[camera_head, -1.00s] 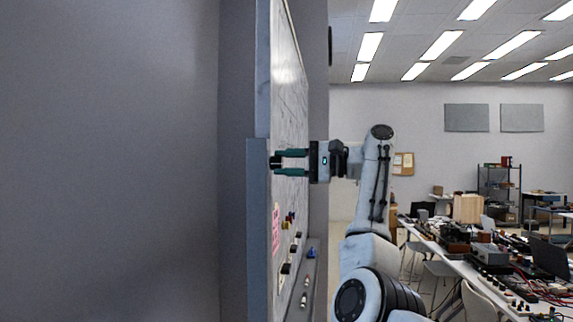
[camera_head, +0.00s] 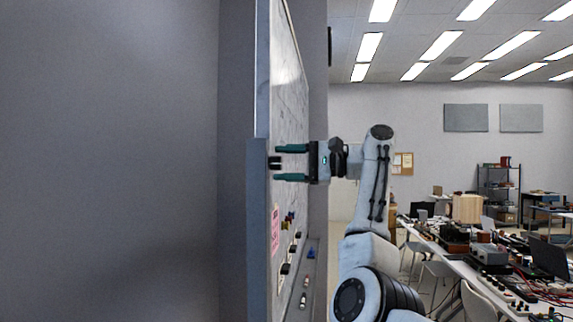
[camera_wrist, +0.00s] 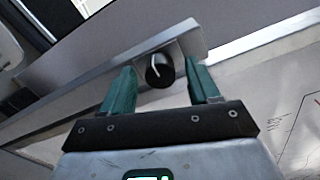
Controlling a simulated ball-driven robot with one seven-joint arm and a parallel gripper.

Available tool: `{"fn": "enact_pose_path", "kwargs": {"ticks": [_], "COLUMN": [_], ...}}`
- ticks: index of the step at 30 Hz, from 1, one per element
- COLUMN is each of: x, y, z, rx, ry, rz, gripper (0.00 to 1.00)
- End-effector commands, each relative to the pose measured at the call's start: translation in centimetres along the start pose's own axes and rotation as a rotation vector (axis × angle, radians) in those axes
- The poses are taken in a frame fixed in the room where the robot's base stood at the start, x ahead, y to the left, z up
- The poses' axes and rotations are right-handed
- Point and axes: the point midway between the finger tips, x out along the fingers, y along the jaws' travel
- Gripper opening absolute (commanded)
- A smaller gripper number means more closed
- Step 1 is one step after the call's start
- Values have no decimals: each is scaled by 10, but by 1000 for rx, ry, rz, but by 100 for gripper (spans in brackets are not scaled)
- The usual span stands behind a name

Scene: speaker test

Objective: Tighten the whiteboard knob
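The black whiteboard knob (camera_head: 273,163) sits on the near edge of the whiteboard (camera_head: 290,95), on a grey metal strip. In the wrist view the knob (camera_wrist: 158,72) is round and dark, with a pale pointer line on its face. My gripper (camera_head: 277,163) is open, with one green finger above the knob's height and one below it. In the wrist view its fingertips (camera_wrist: 164,70) stand on either side of the knob, with clear gaps. I cannot tell whether the fingertips reach past the knob's face.
Pink notes (camera_head: 275,229), small magnets and a tray (camera_head: 309,275) with markers and a blue item are on the board below my gripper. A grey wall (camera_head: 110,160) fills the left. A cluttered workbench (camera_head: 470,265) stands at the right.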

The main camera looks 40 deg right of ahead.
Motion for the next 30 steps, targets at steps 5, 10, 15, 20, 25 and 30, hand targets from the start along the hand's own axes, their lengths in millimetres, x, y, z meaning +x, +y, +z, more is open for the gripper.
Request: {"fn": "enact_pose_path", "kwargs": {"ticks": [5, 10, 15, 20, 25, 30], "x": [0, -10, -39, -70, -95, -107], "y": [0, 2, 3, 3, 2, 1], "z": [0, 0, -2, -2, -1, -1], "rx": [-1, -2, -2, -2, 0, -1], "ry": [-1, -1, 2, 2, 1, 0], "rz": [1, 0, -2, -2, 0, 0], "gripper": [60, 60, 60, 60, 60, 60]}}
